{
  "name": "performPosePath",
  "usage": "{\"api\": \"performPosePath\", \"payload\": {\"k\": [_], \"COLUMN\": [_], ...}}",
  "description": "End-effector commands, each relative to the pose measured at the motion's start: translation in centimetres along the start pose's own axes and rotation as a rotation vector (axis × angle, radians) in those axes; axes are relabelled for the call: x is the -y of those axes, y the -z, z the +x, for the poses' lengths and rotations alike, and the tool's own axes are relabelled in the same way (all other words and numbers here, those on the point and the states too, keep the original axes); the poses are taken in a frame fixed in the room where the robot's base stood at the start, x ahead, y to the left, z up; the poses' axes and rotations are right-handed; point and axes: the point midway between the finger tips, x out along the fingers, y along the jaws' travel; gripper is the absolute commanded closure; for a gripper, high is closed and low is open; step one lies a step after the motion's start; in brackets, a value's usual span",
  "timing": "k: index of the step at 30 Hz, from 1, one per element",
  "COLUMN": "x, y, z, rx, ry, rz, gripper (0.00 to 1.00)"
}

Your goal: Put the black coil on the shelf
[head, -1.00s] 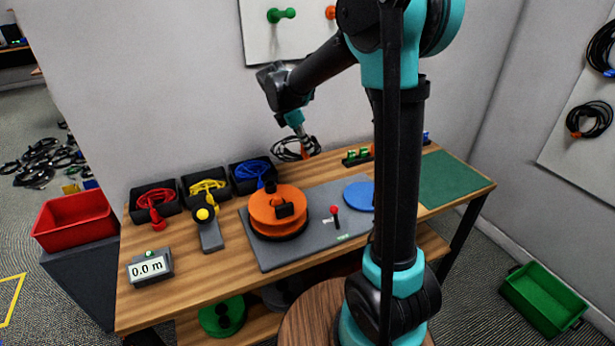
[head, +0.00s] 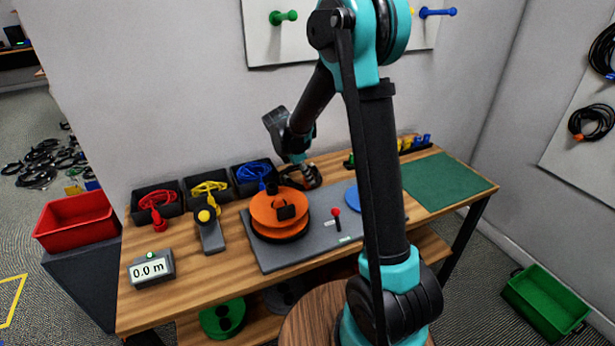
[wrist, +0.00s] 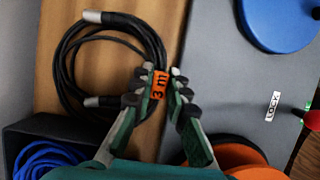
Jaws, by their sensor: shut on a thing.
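The black coil (wrist: 105,62), a looped cable with silver ends and an orange "3 m" tag, shows in the wrist view over the bench's wooden top. My gripper (wrist: 160,88) is shut on the coil at its tagged side. In the head view my gripper (head: 306,181) is low at the back of the bench, behind the orange reel (head: 280,213), and the coil is mostly hidden there. I cannot tell whether the coil touches the wood. A lower wooden shelf (head: 429,244) runs under the bench, partly hidden by my arm.
Bins with red (head: 156,201), yellow (head: 208,187) and blue cables (head: 253,172) stand to the left. A grey mat (head: 285,258) carries the reel, a blue disc (head: 352,200) and a red-knobbed lever (head: 335,213). A green mat (head: 445,180) at the right is clear.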

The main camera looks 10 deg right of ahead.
Motion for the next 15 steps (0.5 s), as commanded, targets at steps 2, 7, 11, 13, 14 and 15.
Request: {"api": "performPosePath", "payload": {"k": [2,7,11,13,14,15], "x": [-0.01,0.00,0.00,0.00,0.00,0.00], "y": [-0.01,0.07,0.07,0.07,0.07,0.07], "z": [-0.01,0.17,0.16,0.16,0.16,0.16], "rx": [0.000,0.000,0.000,0.000,0.000,0.000], "ry": [0.000,0.000,0.000,0.000,0.000,0.000], "rz": [0.000,0.000,0.000,0.000,0.000,0.000], "gripper": [1.00,0.78,0.64,0.64,0.64,0.64]}}
